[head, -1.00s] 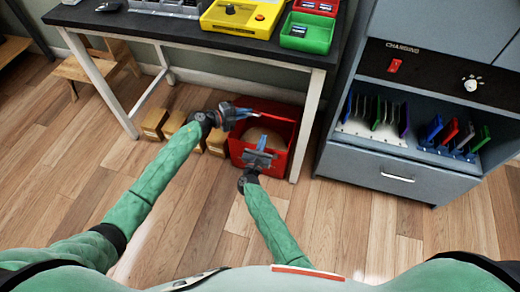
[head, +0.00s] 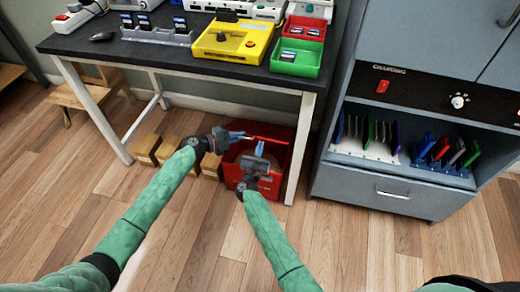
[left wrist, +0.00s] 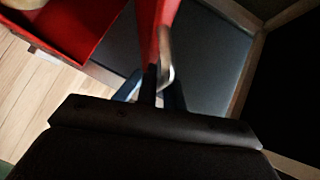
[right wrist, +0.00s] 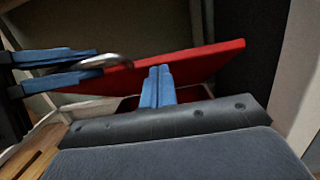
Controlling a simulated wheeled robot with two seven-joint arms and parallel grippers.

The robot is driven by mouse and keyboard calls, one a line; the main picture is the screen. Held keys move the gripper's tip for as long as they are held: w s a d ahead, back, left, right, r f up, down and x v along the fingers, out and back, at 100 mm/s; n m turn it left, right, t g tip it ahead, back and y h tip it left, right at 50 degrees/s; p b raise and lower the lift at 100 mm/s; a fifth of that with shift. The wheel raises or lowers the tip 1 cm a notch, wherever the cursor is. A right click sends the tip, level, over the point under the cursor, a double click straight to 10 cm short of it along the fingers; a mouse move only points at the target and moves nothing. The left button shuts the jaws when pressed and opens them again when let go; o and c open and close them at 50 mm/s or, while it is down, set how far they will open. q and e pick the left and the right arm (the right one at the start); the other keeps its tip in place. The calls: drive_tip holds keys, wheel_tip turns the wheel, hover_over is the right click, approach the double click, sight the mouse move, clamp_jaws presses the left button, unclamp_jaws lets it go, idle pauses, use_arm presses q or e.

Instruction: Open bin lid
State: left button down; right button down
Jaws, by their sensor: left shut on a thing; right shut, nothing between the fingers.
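The red bin (head: 272,188) stands on the floor under the table. Its red lid is raised and tilted; it shows in the right wrist view (right wrist: 195,67) and the left wrist view (left wrist: 150,25). My left gripper (head: 240,136) is shut on the lid's metal handle (left wrist: 166,57), at the bin's upper left. In the right wrist view the handle (right wrist: 108,61) sits at the lid's left end, with my left fingers on it. My right gripper (head: 259,150) is shut and empty, fingers upright in front of the bin opening, close to the lid; contact is unclear. My arms hide part of the bin.
The table (head: 150,50) overhangs the bin, with a white leg (head: 300,150) just right of it. Small cardboard boxes (head: 146,148) stand left of it. A grey charging cabinet (head: 350,190) stands further right. The wooden floor in front is clear.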

use_arm(q)
drive_tip(key=shift+f, duration=0.2)
use_arm(e)
drive_tip(key=shift+w+d+r, duration=0.15)
drive_tip(key=shift+w+r, duration=0.3)
drive_tip(key=shift+r, duration=0.35)
use_arm(q)
drive_tip(key=c, duration=1.5)
unclamp_jaws()
drive_tip(key=shift+s, duration=0.1)
drive_tip(key=shift+c, duration=0.2)
drive_tip(key=shift+a, duration=0.1)
